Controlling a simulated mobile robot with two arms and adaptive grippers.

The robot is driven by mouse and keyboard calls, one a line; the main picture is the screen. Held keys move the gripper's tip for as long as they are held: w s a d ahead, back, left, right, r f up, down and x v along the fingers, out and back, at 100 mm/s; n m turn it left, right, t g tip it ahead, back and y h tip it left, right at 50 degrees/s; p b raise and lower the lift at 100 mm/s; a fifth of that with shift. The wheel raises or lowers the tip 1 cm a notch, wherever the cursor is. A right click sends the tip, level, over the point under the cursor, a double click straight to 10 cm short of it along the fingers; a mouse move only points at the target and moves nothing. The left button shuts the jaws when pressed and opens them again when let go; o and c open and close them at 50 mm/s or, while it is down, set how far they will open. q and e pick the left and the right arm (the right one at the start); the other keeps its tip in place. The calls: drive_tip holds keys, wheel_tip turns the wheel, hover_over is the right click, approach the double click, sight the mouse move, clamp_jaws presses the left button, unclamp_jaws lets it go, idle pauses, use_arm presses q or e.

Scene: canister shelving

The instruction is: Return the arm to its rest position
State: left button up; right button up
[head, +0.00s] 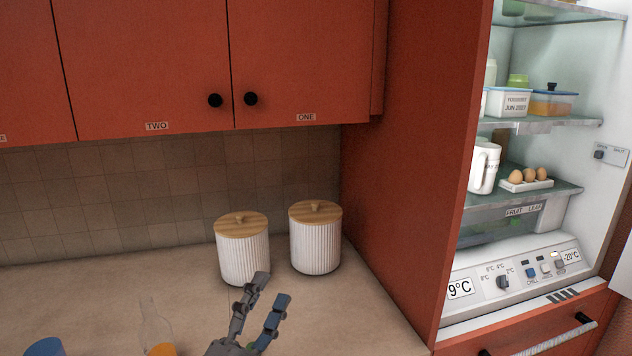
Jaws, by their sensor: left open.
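My left gripper (262,306) shows at the bottom middle of the head view, its two fingers apart and nothing between them. It is over the front of the counter, in front of two white ribbed canisters with wooden lids. The left canister (243,258) stands upright and is partly covered by a fingertip in the picture. The right canister (315,246) stands upright a little to its right, apart from it. I cannot tell from this view how far the fingers are from the left canister. My right gripper is not in view.
The counter (80,295) is clear at left. A glass bottle (156,320) and a blue cup (45,347) are at the front edge. Red cupboards (150,60) hang above. A red side panel (410,150) stands right, beside an open lit fridge (535,225) with food.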

use_arm(q)
drive_tip(key=s+a+f+n+g+y, duration=0.3)
drive_tip(key=a+f+n+g+y, duration=0.25)
drive_tip(key=f, duration=0.45)
drive_tip(key=s+a+f+n+g+y, duration=0.3)
drive_tip(key=a+f+n+y, duration=0.2)
drive_tip(key=a+f+n, duration=0.45)
drive_tip(key=s+d+f+n+g+h, duration=0.1)
drive_tip(key=s+f+g, duration=0.3)
drive_tip(key=s+f, duration=0.45)
drive_tip(key=s+d+f+n+g, duration=0.15)
drive_tip(key=s+f+g, duration=0.35)
drive_tip(key=s, duration=0.6)
wheel_tip(320, 180, down, 24)
drive_tip(key=g, duration=0.1)
drive_tip(key=s+a+f+g, duration=0.1)
drive_tip(key=s+a+f, duration=0.2)
drive_tip(key=s+f, duration=1.5)
drive_tip(key=shift+s+a+f, duration=0.15)
drive_tip(key=shift+a+f, duration=0.05)
drive_tip(key=shift+f, duration=0.1)
drive_tip(key=shift+g, duration=0.25)
